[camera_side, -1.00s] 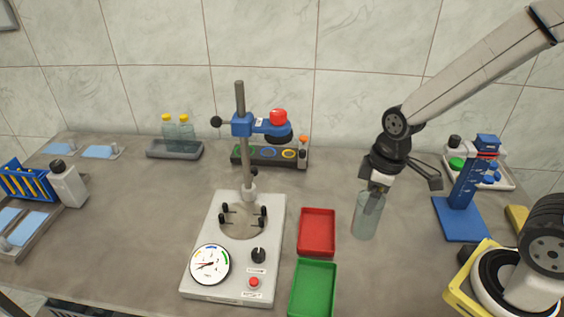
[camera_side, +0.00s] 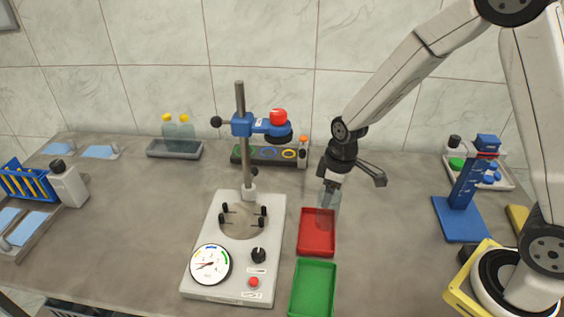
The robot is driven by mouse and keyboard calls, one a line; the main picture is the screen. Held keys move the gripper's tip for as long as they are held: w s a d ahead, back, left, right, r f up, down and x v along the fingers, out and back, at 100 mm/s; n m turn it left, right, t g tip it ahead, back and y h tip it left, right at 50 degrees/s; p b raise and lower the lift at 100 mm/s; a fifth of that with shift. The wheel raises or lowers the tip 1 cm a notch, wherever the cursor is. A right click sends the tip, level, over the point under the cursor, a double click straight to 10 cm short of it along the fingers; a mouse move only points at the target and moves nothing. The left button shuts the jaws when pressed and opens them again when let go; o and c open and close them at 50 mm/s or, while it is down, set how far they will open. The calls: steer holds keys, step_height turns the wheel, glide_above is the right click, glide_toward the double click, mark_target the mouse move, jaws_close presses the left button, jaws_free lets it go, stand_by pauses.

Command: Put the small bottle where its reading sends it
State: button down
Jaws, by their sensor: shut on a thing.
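My gripper (camera_side: 329,190) is shut on a small clear greenish bottle (camera_side: 328,213), which hangs upright below it. In the picture the bottle overlaps the upper right part of the red tray (camera_side: 317,246); I cannot tell whether it is above or behind the tray. The green tray (camera_side: 314,290) lies in front of the red one. Both trays look empty. The torque tester (camera_side: 203,285) stands to the left, with a dial gauge (camera_side: 210,265), a knob, a red button and an empty round plate with black pegs (camera_side: 243,218). The dial's needle points toward the lower left.
A post (camera_side: 247,150) carries a blue clamp head with a red knob (camera_side: 279,117) above the tester. Two yellow-capped bottles (camera_side: 178,132) stand in a grey tray at the back. A blue stand (camera_side: 463,210) is at the right. Grey bench right of the trays is clear.

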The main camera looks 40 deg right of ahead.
mark_target(319, 202)
steer(key=shift+w+a+f, duration=0.1)
steer(key=shift+w+f, duration=1)
steer(key=shift+f, duration=0.2)
steer(key=shift+w+f, duration=0.25)
steer(key=shift+f, duration=1.7)
jaws_free()
steer(key=shift+s+d+r, duration=0.15)
steer(key=shift+s+r, duration=0.05)
steer(key=shift+r, duration=1.85)
steer(key=shift+s+d+r, duration=0.1)
steer(key=shift+s+r, duration=0.15)
steer(key=shift+r, duration=1.75)
steer(key=shift+s+d+r, duration=0.15)
steer(key=shift+s+r, duration=0.05)
steer(key=shift+r, duration=1.85)
